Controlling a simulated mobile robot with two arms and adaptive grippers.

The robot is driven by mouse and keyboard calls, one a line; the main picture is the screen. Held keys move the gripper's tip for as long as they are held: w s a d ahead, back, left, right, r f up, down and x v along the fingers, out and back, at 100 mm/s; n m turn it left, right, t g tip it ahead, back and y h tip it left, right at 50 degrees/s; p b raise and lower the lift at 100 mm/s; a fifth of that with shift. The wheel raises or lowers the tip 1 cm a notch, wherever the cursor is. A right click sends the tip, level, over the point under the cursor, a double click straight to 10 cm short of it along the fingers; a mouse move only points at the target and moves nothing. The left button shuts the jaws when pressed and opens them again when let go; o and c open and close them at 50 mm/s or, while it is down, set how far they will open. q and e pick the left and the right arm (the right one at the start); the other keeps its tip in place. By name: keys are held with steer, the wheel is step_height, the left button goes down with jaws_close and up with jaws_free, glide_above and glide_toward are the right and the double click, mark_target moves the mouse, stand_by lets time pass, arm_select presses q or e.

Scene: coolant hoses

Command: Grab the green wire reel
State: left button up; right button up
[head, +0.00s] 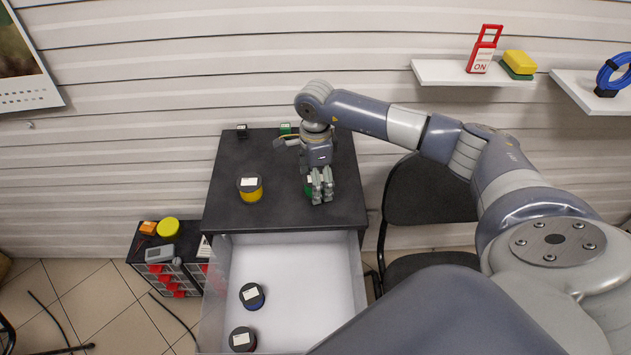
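The green wire reel (308,186) stands on the dark cabinet top. Only a strip of its green side shows, at the left of my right gripper's fingers; the rest is hidden behind them. My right gripper (322,197) points down over the cabinet top, right in front of the reel. Its fingers look close together, but I cannot tell whether they touch or hold the reel. My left gripper is not in view.
A yellow reel (250,190) stands left on the cabinet top (232,215). Small items stand at its back edge. The open white drawer (300,290) holds two dark-topped reels (252,296). A black chair (430,195) is at the right, wall shelves (440,74) above.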

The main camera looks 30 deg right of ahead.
steer(key=shift+c, duration=1.1)
steer(key=c, duration=1)
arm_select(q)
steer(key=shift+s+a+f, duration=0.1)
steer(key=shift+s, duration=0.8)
arm_select(e)
steer(key=shift+c, duration=0.6)
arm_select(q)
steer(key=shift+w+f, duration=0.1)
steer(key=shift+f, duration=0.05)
arm_select(e)
steer(key=shift+r, duration=0.15)
